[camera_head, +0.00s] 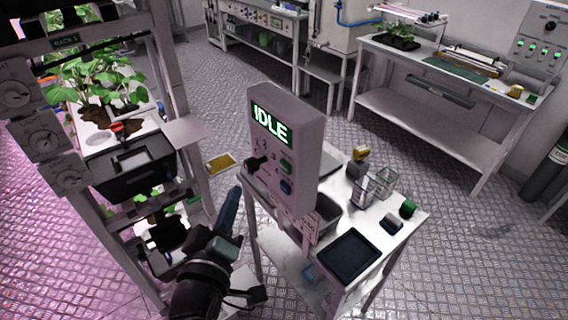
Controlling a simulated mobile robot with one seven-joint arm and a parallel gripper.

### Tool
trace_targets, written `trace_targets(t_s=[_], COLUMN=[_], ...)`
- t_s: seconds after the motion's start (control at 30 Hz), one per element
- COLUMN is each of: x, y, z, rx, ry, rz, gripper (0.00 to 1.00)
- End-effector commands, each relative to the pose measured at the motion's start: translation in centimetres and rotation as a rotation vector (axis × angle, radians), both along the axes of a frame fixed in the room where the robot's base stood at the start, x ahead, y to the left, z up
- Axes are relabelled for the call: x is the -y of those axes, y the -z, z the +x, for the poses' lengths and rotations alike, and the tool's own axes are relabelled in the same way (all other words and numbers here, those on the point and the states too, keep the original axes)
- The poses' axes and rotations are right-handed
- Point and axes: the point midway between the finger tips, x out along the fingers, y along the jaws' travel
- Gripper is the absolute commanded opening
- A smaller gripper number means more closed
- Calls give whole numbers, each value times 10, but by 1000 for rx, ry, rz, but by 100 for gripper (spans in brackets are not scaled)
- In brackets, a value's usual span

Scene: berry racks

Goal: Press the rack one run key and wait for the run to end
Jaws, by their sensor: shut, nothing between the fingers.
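A grey control box (300,135) stands on a post at a small white cart. Its screen (272,122) reads IDLE in green letters. Below the screen are a black knob (253,163), a green key (286,166) and a blue key (286,187); their small labels are too small to read. My gripper (230,205) is shut and empty, pointing up between the rack and the box. It is below and left of the keys, apart from them.
The cart (390,240) holds a dark tray (349,256), clear containers (374,187) and small blocks. The rack holds leafy plants and a black bin (130,165). A yellow item (220,163) shows between rack and cart. The floor beyond the cart is clear.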

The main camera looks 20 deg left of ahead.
Motion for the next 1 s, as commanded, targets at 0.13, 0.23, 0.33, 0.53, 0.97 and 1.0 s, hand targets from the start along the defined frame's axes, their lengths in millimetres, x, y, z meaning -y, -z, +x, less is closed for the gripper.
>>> trace_targets(t_s=[0.13, 0.23, 0.33, 0.53, 0.97, 1.0], x=[14, 23, 32, 43, 47, 47], y=[-5, -5, -5, -3, -1, -1], z=[17, 29, 39, 54, 59, 59], rx=[-1, -1, 0, -1, 1, 1], ry=[4, 3, 4, 2, 1, 1], rz=[1, 0, 1, 1, 1, 1], gripper=[0, 0, 0, 0, 0, 0])
